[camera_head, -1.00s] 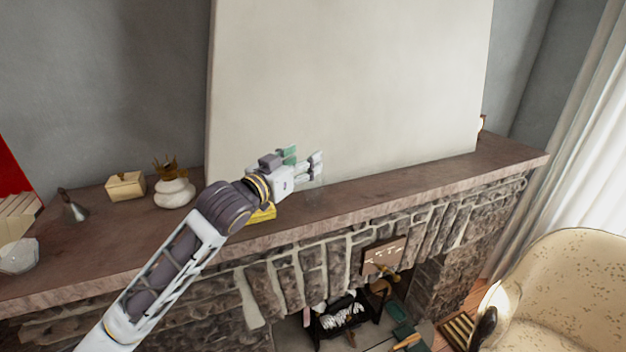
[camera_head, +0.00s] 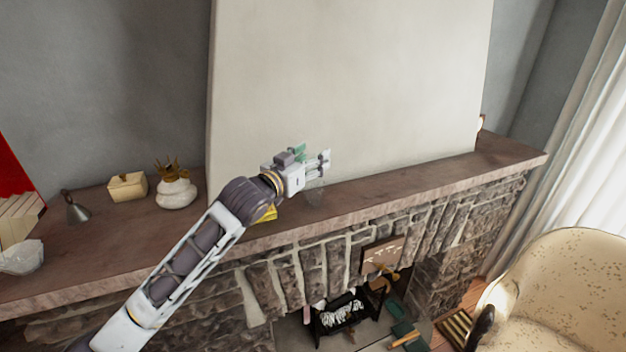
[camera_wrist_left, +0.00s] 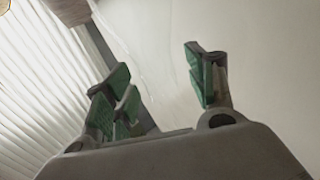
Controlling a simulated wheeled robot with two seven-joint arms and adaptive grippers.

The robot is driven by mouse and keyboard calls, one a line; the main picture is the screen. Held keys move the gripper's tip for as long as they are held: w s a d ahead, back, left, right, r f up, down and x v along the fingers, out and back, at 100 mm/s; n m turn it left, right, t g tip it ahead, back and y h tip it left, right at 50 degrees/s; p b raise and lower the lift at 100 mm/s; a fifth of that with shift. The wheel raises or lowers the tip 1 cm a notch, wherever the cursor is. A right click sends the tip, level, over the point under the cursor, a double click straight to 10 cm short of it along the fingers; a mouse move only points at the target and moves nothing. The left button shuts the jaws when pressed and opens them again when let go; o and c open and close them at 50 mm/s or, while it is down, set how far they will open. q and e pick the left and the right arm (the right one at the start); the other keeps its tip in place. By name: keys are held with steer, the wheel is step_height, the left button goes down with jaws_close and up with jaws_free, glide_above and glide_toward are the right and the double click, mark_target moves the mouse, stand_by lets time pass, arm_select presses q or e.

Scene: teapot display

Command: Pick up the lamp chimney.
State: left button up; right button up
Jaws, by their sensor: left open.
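The lamp chimney (camera_head: 315,191) looks like a faint, clear glass shape on the mantel, just below and beside my left gripper in the head view. Its outline is hard to make out. My left gripper (camera_head: 314,157) is above the mantel in front of the pale panel, with its fingers apart. In the left wrist view the green-padded fingers (camera_wrist_left: 160,88) are spread, with nothing solid between them. Faint clear curved lines show beyond the gap there, perhaps the glass. I cannot tell whether the gripper touches it. My right gripper is not in view.
The stone mantel (camera_head: 400,186) holds a yellow object (camera_head: 266,214) partly behind my arm, a white pot (camera_head: 176,194), a cream box (camera_head: 127,187) and a grey cone (camera_head: 76,208). The large pale panel (camera_head: 350,85) stands close behind. The mantel's right part is mostly clear.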

arm_select(q)
steer(key=shift+w+d, duration=0.3)
steer(key=shift+w, duration=0.1)
jaws_close()
stand_by(0.4)
steer(key=shift+r, duration=0.15)
steer(key=shift+r+b, duration=0.65)
steer(key=shift+r, duration=4.2)
